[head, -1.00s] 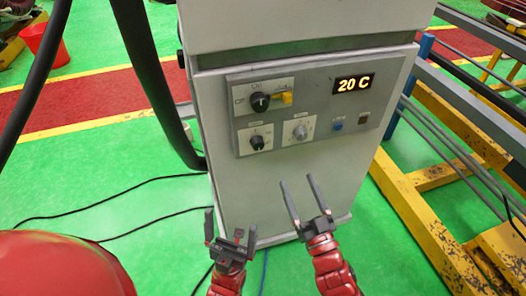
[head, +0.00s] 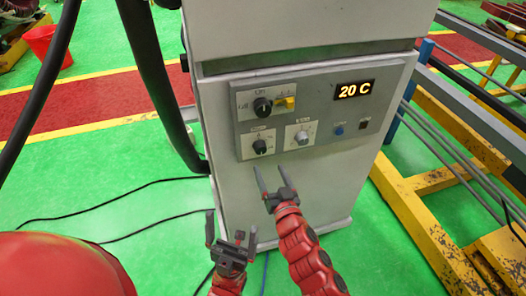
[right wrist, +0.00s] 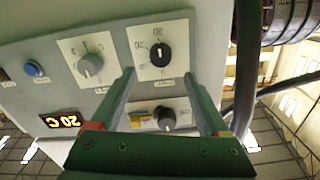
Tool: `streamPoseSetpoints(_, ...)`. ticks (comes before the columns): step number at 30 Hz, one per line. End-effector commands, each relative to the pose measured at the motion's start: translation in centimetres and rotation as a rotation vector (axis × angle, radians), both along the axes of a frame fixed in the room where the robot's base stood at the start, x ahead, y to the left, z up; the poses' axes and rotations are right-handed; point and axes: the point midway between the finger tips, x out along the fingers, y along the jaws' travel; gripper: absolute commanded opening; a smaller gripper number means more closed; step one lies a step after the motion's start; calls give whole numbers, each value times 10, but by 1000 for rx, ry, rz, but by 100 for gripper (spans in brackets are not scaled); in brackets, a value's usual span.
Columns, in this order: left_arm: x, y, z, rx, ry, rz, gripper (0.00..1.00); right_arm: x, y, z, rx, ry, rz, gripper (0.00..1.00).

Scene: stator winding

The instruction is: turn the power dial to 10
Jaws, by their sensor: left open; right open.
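A grey control panel (head: 315,85) on a white cabinet carries a black lower-left dial (head: 260,146), a grey dial (head: 302,138) beside it and a black upper dial (head: 262,106). Which is the power dial I cannot read. In the right wrist view, upside down, the black dial (right wrist: 159,54) has a number scale with 20 on it; its pointer reading is unclear. My right gripper (head: 271,173) is open and empty, just below the lower-left dial, its fingertips pointing at it without visible contact. My left gripper (head: 231,226) is open and empty, low before the cabinet.
The display (head: 354,90) reads 20 C. A blue button (head: 338,129) and a dark switch (head: 363,125) are on the right. A black hose (head: 150,75) hangs left; a yellow metal frame (head: 425,215) stands right.

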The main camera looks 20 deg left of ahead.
Motion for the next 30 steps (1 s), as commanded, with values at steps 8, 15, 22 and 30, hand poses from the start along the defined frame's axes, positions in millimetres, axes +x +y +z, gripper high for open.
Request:
streamPoseSetpoints(8, 0, 0, 13, 0, 0, 0, 100, 38, 26, 4, 2, -1, 1, 79)
streamPoseSetpoints(15, 0, 0, 17, 0, 0, 0, 100, 58, 40, 3, 4, -2, 0, 79)
streamPoseSetpoints(22, 0, 0, 18, 0, 0, 0, 100, 63, 43, 0, 1, -1, 2, 79)
streamPoseSetpoints(30, 0, 0, 18, 0, 0, 0, 100, 63, 43, 0, 1, -1, 2, 66)
